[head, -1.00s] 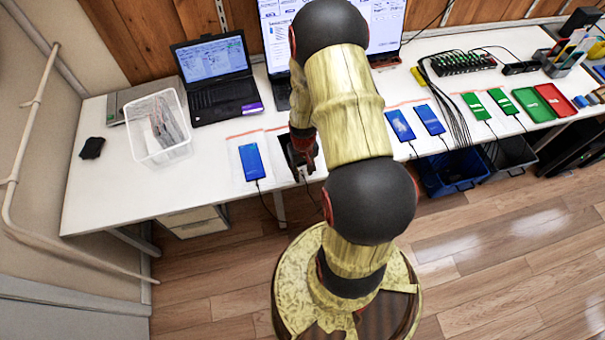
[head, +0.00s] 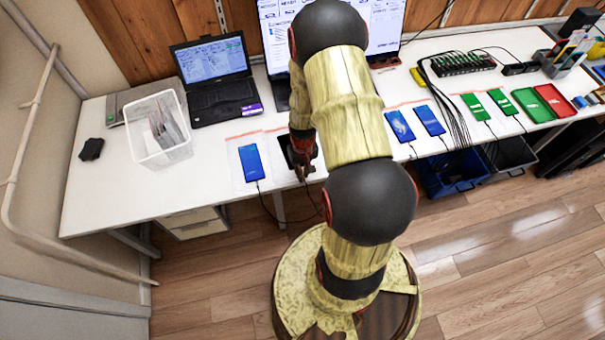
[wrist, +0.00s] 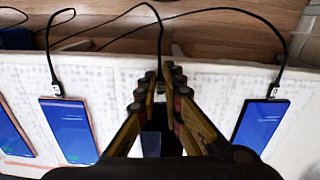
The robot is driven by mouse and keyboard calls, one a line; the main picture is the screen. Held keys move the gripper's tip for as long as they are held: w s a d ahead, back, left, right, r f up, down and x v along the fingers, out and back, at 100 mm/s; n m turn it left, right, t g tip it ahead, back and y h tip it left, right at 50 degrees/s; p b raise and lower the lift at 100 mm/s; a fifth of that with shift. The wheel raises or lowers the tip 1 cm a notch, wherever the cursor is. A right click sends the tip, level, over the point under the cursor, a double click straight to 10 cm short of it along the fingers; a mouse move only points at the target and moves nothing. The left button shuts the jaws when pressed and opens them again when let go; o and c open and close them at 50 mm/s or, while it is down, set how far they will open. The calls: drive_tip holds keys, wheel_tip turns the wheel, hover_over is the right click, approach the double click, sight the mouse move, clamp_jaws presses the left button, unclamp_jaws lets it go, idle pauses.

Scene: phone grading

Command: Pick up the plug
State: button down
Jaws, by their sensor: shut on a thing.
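My gripper (wrist: 161,78) is shut on the plug (wrist: 161,87) at the end of a black cable. The fingers hide most of the plug. The cable runs from between the fingertips over the table's front edge. A phone (wrist: 151,142) lies under the gripper, mostly hidden by the fingers; I cannot tell whether the plug still sits in it. In the head view my gripper (head: 304,172) is low at the front edge of the white table (head: 120,195), partly behind my arm.
Cabled blue-screen phones lie to the left (wrist: 70,130) and right (wrist: 261,122) in the wrist view. A white bin (head: 160,152) and a laptop (head: 218,85) stand at left. Green-screen phones (head: 476,107) and trays (head: 534,105) lie at right. The far-left tabletop is mostly clear.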

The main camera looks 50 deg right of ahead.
drive_tip(key=shift+r, duration=0.1)
wheel_tip(320, 180, up, 4)
drive_tip(key=shift+s+r+p, duration=0.1)
drive_tip(key=shift+s+p, duration=0.05)
drive_tip(key=shift+p, duration=0.6)
drive_tip(key=s+a+r+p, duration=0.1)
drive_tip(key=s+a+r, duration=0.1)
drive_tip(key=s+r, duration=0.35)
drive_tip(key=s+a+r+p, duration=0.1)
drive_tip(key=s+r, duration=0.2)
drive_tip(key=s, duration=0.5)
drive_tip(key=w+f+b, duration=0.2)
drive_tip(key=w+f, duration=0.1)
drive_tip(key=w, duration=0.1)
drive_tip(key=w+d+f+b, duration=0.1)
drive_tip(key=w+f+b, duration=0.2)
drive_tip(key=w, duration=0.1)
drive_tip(key=w+d+f+b, duration=0.1)
drive_tip(key=w+f+b, duration=0.1)
drive_tip(key=w+f, duration=0.2)
drive_tip(key=shift+f, duration=0.1)
drive_tip(key=shift+w+d, duration=0.2)
drive_tip(key=shift+w, duration=0.05)
drive_tip(key=shift+b, duration=0.3)
